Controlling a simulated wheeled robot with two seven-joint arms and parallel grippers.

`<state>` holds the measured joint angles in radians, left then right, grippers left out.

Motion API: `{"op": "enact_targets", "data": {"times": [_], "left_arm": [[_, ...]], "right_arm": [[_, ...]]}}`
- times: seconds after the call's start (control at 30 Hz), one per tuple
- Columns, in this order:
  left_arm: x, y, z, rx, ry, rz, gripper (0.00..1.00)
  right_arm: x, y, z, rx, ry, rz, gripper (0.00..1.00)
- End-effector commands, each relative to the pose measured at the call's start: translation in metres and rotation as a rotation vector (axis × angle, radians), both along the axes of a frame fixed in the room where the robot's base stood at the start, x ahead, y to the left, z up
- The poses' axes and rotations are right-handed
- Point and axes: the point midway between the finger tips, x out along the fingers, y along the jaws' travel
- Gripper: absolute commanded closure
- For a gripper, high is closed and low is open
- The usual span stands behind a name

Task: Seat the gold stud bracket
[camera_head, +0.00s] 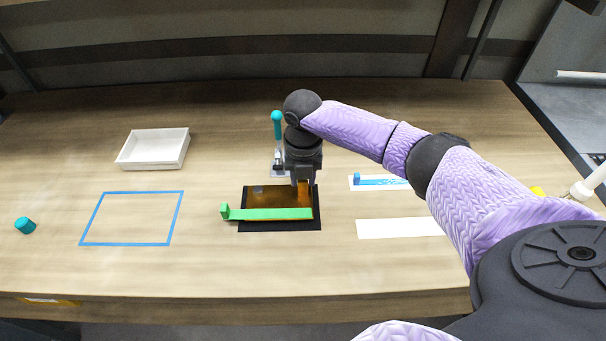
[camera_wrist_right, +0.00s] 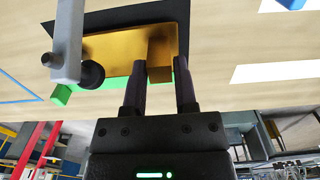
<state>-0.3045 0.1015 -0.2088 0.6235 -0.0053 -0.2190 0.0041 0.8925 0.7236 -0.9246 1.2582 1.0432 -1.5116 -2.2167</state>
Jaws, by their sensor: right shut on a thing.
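The gold stud bracket (camera_head: 270,196) is a flat gold plate over a black mat (camera_head: 280,226) in the head view. In the right wrist view its plate (camera_wrist_right: 115,47) has a raised gold block at one end. My right gripper (camera_head: 302,190) points down at the bracket's right part. In the right wrist view the right gripper (camera_wrist_right: 161,90) is shut on this block. A green strip (camera_head: 270,214) with an upright end lies along the bracket's front side. Whether the plate rests flat is hard to tell. My left gripper is out of view.
A teal-handled clamp (camera_head: 277,128) stands behind the bracket; its grey arm (camera_wrist_right: 67,45) is close in the wrist view. A white tray (camera_head: 155,147), a blue tape outline (camera_head: 133,193) and a teal cylinder (camera_head: 25,225) are left. A blue strip (camera_head: 375,181) and white strip (camera_head: 400,228) are right.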

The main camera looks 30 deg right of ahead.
Motion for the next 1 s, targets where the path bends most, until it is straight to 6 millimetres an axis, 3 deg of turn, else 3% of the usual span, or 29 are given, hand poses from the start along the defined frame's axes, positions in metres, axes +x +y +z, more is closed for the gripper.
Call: {"op": "enact_targets", "data": {"times": [0.93, 0.97, 1.0], "left_arm": [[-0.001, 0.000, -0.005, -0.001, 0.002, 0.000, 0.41], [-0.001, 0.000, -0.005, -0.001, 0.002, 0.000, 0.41], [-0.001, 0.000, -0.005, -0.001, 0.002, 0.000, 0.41]], "right_arm": [[0.000, 0.001, -0.014, 0.001, -0.001, 0.000, 1.00], [0.000, 0.001, -0.014, 0.001, -0.001, 0.000, 0.58], [0.000, 0.001, -0.014, 0.001, -0.001, 0.000, 0.49]]}}
